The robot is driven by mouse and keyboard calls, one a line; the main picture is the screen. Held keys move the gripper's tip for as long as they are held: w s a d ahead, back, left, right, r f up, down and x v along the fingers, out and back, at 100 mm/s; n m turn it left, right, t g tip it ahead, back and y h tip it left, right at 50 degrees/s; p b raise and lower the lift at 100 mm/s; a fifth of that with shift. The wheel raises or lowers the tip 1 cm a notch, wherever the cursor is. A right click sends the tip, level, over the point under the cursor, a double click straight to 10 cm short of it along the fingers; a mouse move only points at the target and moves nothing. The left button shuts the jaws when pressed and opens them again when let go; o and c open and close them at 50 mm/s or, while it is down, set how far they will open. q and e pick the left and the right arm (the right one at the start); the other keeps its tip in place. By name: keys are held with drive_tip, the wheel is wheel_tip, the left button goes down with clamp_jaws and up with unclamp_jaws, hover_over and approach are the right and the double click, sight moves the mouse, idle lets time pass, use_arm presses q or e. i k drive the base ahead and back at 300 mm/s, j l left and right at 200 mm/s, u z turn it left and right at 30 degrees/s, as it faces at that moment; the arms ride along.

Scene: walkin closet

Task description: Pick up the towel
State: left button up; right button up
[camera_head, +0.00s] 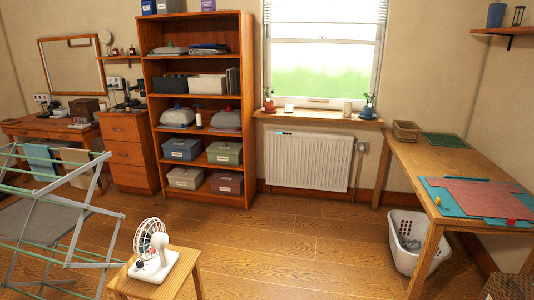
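Towel-like cloths hang on a folding drying rack (40,222) at the left: a pale blue cloth (40,160) and a beige cloth (80,168). Folded dark blue-grey cloths (209,49) lie on the top shelf of the bookcase. I cannot tell which of these is the towel. Neither of my grippers is in view.
A small wooden stool (183,276) with a white fan-like device (152,258) stands in front, beside the rack. A wooden table (405,158) and white laundry basket (404,257) are at right. Wooden floor (300,245) is clear in the middle. A wooden bookcase (248,120) stands behind.

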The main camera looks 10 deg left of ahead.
sight(30, 150)
drive_tip(key=i, duration=2.5)
drive_tip(key=i+u, duration=0.4)
drive_tip(key=i, duration=0.15)
drive_tip(key=i+u, duration=0.35)
drive_tip(key=i, duration=0.15)
drive_tip(key=i+l+u, duration=0.4)
drive_tip(key=i+j+u, duration=0.25)
drive_tip(key=i+u, duration=0.75)
drive_tip(key=i+l+u, duration=0.1)
drive_tip(key=i+u, duration=0.35)
